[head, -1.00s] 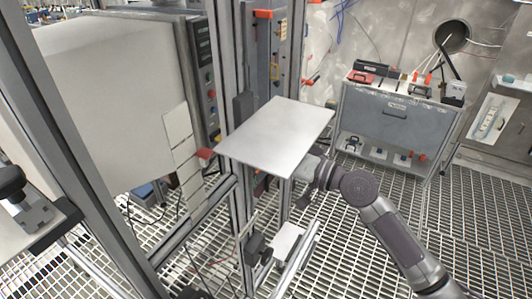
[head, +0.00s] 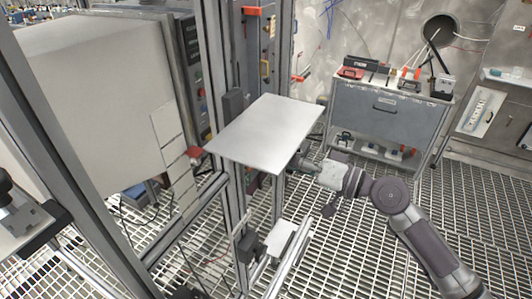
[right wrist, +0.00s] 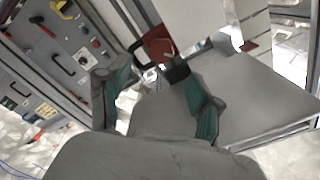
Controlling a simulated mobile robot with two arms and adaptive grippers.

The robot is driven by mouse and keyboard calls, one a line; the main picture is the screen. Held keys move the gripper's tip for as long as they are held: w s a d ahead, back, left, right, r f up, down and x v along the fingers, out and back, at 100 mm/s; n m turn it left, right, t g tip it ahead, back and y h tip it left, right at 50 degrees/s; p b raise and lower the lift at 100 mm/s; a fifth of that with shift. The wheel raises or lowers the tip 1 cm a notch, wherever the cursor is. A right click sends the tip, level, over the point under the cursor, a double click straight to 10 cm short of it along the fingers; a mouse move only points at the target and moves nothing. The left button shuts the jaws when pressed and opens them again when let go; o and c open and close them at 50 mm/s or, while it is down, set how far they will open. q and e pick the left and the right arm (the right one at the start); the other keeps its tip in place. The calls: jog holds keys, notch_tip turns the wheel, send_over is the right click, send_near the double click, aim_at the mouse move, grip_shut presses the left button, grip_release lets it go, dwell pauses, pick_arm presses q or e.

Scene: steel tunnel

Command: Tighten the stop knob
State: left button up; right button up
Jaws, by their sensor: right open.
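I see nothing held, and cannot tell whether a fingertip touches the red part. My left gripper is not in view.
Metal frame posts (head: 222,100) stand left of my right gripper. A large pale box (head: 85,95) is at the left. A grey cabinet (head: 385,112) with tools on top stands at the back right. The grated floor (head: 340,250) has free room at the front right.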

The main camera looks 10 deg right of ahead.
jog(key=shift+v, duration=2.4)
